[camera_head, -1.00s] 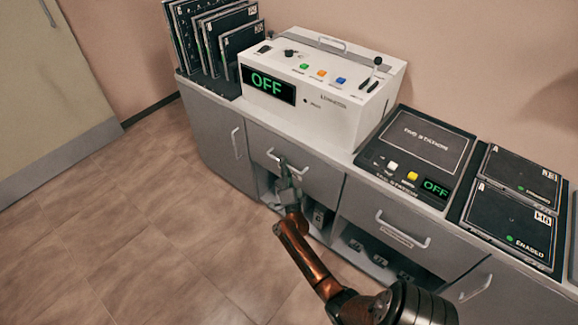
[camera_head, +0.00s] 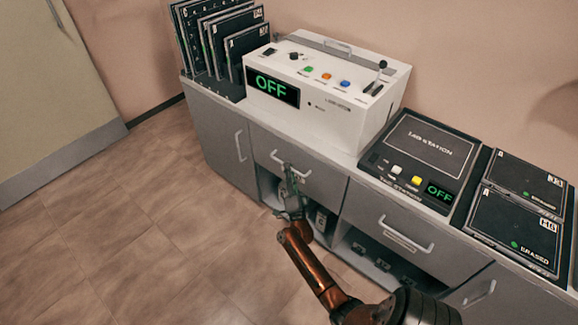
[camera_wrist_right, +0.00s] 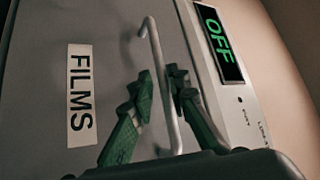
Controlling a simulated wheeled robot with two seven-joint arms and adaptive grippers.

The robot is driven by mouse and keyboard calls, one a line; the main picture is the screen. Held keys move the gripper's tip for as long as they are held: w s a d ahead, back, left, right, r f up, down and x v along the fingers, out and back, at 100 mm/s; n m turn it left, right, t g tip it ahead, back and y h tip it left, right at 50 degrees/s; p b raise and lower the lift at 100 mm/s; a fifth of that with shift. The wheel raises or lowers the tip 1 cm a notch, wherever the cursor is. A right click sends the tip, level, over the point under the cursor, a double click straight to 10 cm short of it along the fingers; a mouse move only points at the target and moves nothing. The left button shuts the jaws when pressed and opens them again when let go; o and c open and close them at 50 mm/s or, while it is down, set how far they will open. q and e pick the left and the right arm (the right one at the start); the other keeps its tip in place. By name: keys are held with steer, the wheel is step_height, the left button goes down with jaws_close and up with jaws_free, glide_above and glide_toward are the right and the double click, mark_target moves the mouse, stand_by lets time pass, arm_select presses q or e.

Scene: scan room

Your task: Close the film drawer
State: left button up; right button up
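The film drawer (camera_head: 312,184) is the grey drawer front below the white machine. Its FILMS label (camera_wrist_right: 80,95) shows in the right wrist view. In the head view its front looks about level with the neighbouring fronts; I see no clear gap. My right gripper (camera_head: 289,177) is at the drawer's bar handle (camera_head: 303,172). In the wrist view the green fingers (camera_wrist_right: 163,85) stand apart, one on each side of the handle bar (camera_wrist_right: 153,42), with a gap on the left side. Whether the right finger touches the bar I cannot tell. My left gripper is out of view.
The white machine (camera_head: 335,105) reading OFF stands on the counter above. A tag station (camera_head: 430,145) and film plates (camera_head: 515,230) lie to its right, upright plates (camera_head: 245,45) to its left. Another drawer (camera_head: 425,260) and open shelves are beside and below. The floor in front is free.

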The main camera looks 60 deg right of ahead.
steer(key=v, duration=1)
